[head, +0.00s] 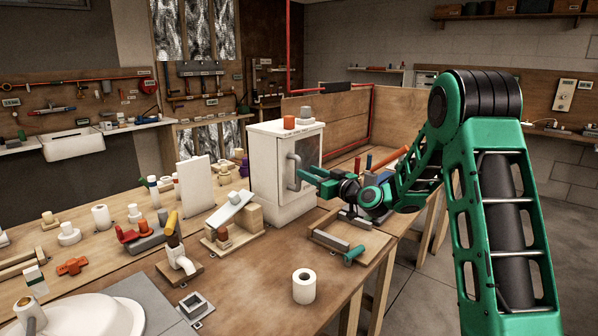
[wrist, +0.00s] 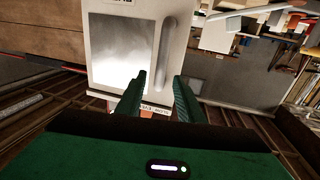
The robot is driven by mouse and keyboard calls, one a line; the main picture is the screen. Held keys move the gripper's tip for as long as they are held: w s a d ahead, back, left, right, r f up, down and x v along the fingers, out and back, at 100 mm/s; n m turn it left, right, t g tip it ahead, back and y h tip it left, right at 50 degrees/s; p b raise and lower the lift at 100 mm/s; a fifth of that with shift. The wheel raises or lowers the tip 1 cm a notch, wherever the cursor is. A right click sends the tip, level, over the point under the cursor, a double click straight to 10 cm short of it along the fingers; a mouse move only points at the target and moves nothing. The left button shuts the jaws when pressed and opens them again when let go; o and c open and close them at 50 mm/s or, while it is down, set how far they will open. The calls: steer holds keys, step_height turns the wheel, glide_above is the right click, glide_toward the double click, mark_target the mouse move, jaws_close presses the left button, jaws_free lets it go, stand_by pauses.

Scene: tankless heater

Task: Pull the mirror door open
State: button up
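The mirror door (head: 308,149) is the front of a white cabinet (head: 268,165) on the wooden bench. The door looks shut. Its reflective panel (wrist: 122,50) fills the left of the door in the wrist view. A grey curved handle (head: 292,172) stands out from the door's left side in the head view; it also shows in the wrist view (wrist: 168,50). My gripper (wrist: 159,77) is open, its two green fingers pointing at the door. The handle's lower end appears between the fingertips in the wrist view; I cannot tell whether they touch it.
An orange cup (head: 289,123) and a grey part sit on the cabinet's top. A white roll (head: 304,286) and a wooden board with a green-handled tool (head: 354,254) lie in front on the bench. Several fittings crowd the left. Bare bench shows before the cabinet.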

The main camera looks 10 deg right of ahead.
steer(key=shift+x, duration=3.2)
